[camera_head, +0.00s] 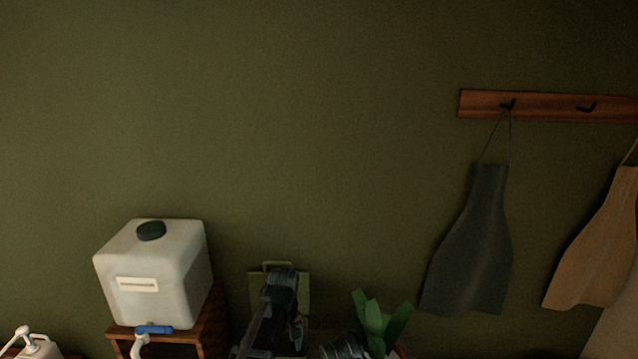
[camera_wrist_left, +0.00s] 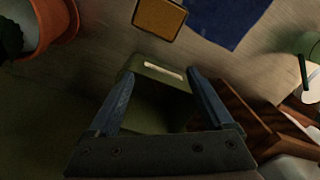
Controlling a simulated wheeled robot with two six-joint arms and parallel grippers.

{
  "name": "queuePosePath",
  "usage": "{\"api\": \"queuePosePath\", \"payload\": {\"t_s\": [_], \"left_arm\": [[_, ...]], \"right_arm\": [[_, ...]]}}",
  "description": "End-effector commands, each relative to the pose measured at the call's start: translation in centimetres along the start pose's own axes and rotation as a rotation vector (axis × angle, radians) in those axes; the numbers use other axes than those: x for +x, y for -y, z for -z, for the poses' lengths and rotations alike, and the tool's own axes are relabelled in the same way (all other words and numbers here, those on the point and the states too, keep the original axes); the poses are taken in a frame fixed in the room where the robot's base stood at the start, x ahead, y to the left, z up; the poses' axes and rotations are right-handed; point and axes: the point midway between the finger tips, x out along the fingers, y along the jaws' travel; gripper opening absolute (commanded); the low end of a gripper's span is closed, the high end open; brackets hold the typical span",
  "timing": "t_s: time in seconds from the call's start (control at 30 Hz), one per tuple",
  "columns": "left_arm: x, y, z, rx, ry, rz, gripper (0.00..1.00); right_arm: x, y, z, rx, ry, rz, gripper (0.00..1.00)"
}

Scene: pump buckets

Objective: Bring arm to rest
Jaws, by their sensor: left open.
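My left gripper (camera_wrist_left: 160,74) is open in the left wrist view, its two blue-grey fingers spread apart with nothing held between them. A dark green container (camera_wrist_left: 152,70) with a pale handle slot shows beyond and between the fingers. I cannot tell how far it is from the fingertips. In the head view dark arm links of mine (camera_head: 270,312) rise at the bottom centre, in front of a green panel-like thing (camera_head: 304,290). The fingers do not show clearly there. My right gripper is not in view.
A white water container (camera_head: 150,265) with a blue tap (camera_head: 154,329) stands on a wooden stand (camera_head: 213,325). A white pump bottle (camera_head: 38,348) is lower left. A plant (camera_head: 378,318) is at bottom centre-right. A terracotta pot (camera_wrist_left: 62,20) and blue cloth (camera_wrist_left: 228,18) show in the wrist view.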

Motion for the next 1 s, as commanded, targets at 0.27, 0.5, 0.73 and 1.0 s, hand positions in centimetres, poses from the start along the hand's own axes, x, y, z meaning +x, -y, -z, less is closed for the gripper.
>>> {"api": "queuePosePath", "payload": {"t_s": [0.27, 0.5, 0.73, 1.0], "left_arm": [[10.6, 3.9, -13.5, 0.532, -0.003, 0.045, 0.85], [14.1, 6.1, -18.6, 0.801, 0.000, 0.071, 0.85], [14.4, 6.5, -19.4, 0.860, 0.002, 0.076, 0.85], [14.3, 6.4, -19.3, 0.857, 0.002, 0.075, 0.85]], "right_arm": [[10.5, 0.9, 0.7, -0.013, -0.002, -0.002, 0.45], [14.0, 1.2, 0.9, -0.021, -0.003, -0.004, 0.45], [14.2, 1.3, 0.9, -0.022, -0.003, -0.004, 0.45], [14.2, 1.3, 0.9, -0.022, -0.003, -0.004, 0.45]]}}
